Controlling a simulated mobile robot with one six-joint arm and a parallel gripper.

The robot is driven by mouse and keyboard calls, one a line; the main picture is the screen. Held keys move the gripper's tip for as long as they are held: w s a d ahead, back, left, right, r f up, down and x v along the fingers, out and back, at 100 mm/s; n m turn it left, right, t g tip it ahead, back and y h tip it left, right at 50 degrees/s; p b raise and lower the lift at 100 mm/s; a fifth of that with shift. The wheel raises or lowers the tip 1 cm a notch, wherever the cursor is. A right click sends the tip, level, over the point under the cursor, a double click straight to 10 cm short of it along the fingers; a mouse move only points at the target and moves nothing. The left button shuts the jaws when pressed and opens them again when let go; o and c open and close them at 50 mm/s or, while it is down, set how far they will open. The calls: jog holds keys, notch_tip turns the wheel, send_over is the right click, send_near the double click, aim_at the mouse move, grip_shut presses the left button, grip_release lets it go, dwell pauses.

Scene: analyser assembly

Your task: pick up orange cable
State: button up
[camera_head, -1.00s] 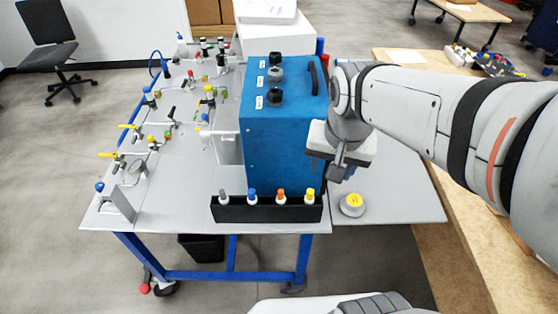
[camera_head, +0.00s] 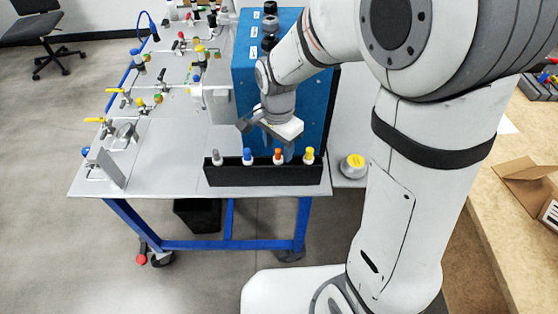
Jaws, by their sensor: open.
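The orange cable (camera_head: 277,157) is an orange-capped, white-bodied plug standing upright in a black holder (camera_head: 240,175) on the front edge of the grey table. It is third from the left in the row. My gripper (camera_head: 268,140) is open, just above and behind the row of plugs, close to the orange one. Its fingers are small in view, and I cannot tell whether they touch the plug. The lower part of the plug is hidden in the holder.
Grey (camera_head: 217,157), blue (camera_head: 247,157) and yellow (camera_head: 309,155) plugs stand in the same holder. A blue box (camera_head: 245,85) rises close behind. Valves and pipes fill the table's left side. A yellow-topped grey button (camera_head: 354,161) sits right of the holder.

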notch_tip(320, 180, down, 2)
jog(key=c, duration=1)
jog(key=shift+r, duration=0.1)
notch_tip(320, 180, up, 25)
jog(key=p, duration=0.6)
dwell(0.6)
